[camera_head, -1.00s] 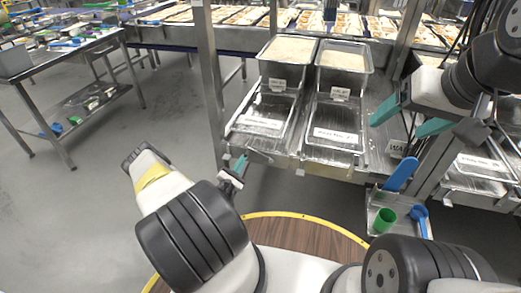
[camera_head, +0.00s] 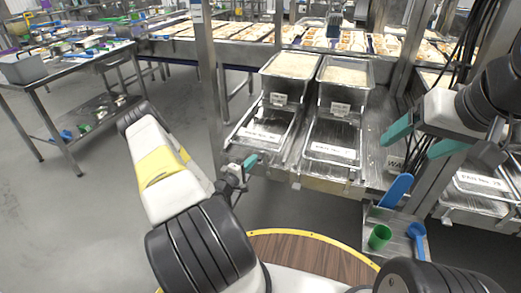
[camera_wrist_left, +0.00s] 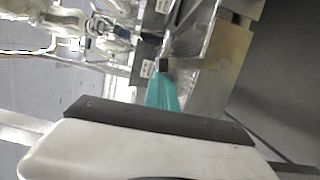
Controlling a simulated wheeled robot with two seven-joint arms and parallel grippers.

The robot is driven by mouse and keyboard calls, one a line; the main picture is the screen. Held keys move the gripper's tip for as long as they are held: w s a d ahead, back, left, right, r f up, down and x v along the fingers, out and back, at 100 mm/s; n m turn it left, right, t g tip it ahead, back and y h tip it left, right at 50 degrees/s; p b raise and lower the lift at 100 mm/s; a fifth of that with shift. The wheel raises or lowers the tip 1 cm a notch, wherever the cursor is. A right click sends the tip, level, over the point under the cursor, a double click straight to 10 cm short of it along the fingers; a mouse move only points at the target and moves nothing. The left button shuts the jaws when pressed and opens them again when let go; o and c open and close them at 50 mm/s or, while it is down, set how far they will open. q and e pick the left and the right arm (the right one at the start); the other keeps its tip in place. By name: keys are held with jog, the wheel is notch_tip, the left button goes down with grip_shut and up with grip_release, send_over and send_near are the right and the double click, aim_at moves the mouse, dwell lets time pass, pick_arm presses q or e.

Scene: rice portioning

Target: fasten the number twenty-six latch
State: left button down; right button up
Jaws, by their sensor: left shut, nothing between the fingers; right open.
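I cannot make out a latch marked twenty-six; the small labels here are too blurred to read. My left gripper (camera_head: 249,162) has teal fingers, is shut and empty, and is at the front left edge of the steel rack (camera_head: 318,182). In the left wrist view the shut teal fingers (camera_wrist_left: 162,92) point toward the metal rack edge (camera_wrist_left: 225,60). Whether they touch it I cannot tell. My right gripper (camera_head: 408,148) is open and empty, at the right of the rack.
Two steel pans of rice, left (camera_head: 293,65) and right (camera_head: 345,74), stand on the rack. A blue scoop (camera_head: 396,190), a green cup (camera_head: 379,237) and a blue spoon (camera_head: 417,232) are on a small tray at lower right. Open floor (camera_head: 90,200) is at left.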

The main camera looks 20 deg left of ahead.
pick_arm(q)
jog(key=shift+d+r+m, duration=0.3)
jog(key=shift+d+m, duration=0.1)
jog(key=shift+d, duration=0.4)
jog(key=shift+d+r+m, duration=0.25)
jog(key=shift+d+m, duration=0.15)
jog(key=shift+d, duration=0.4)
jog(key=shift+s+d, duration=0.1)
jog(key=shift+d, duration=0.05)
send_near(260, 160)
jog(key=a+r, duration=0.2)
jog(key=a, duration=0.2)
jog(key=shift+s, duration=0.35)
